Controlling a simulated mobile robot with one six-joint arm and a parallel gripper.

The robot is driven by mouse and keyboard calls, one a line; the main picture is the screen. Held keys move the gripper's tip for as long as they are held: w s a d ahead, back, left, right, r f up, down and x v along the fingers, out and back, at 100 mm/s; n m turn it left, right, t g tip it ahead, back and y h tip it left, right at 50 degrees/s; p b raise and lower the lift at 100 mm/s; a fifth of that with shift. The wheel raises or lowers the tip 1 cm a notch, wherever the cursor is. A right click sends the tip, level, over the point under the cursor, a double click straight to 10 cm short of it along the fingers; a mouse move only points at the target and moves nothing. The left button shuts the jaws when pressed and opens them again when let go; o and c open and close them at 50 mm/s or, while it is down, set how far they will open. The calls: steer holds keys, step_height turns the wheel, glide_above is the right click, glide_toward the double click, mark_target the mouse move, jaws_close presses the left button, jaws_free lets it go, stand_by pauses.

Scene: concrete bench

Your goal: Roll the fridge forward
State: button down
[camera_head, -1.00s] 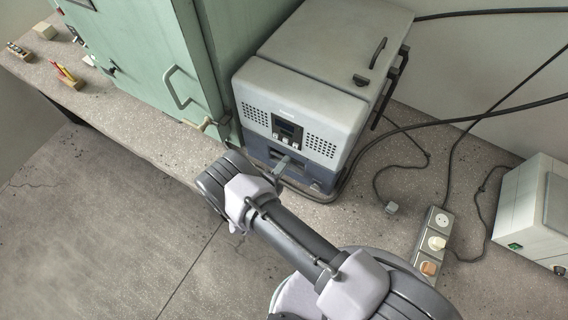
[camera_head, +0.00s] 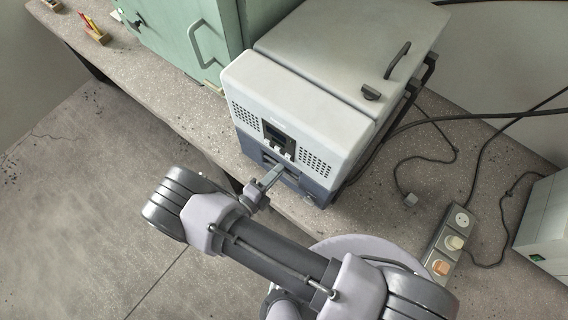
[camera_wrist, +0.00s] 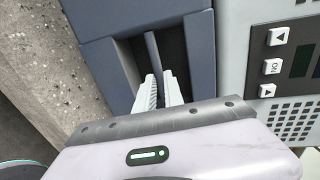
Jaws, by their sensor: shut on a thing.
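The fridge (camera_head: 330,85) is a light grey box with a dark blue lower front. It stands upright on the concrete bench, beside the green cabinet. Its front has a small control panel (camera_head: 279,135) between two perforated grilles, and a lid handle on top. My gripper (camera_head: 270,178) is at the recess low in the front. In the wrist view, my gripper (camera_wrist: 161,88) is shut on the upright bar (camera_wrist: 154,55) inside the dark blue recess of the fridge front. The fridge's wheels or base are hidden from view.
The green cabinet (camera_head: 185,40) stands close on the fridge's left. A power strip (camera_head: 450,240), loose cables and a white box (camera_head: 548,225) lie to the right. The bench's front edge (camera_head: 190,140) runs close before the fridge, with open floor below.

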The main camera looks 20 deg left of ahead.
steer(key=shift+s+a+f, duration=0.15)
steer(key=shift+s+a, duration=0.05)
steer(key=shift+s, duration=0.2)
steer(key=c, duration=1.5)
jaws_free()
steer(key=shift+o, duration=0.2)
steer(key=v, duration=1.7)
steer(key=shift+s, duration=0.2)
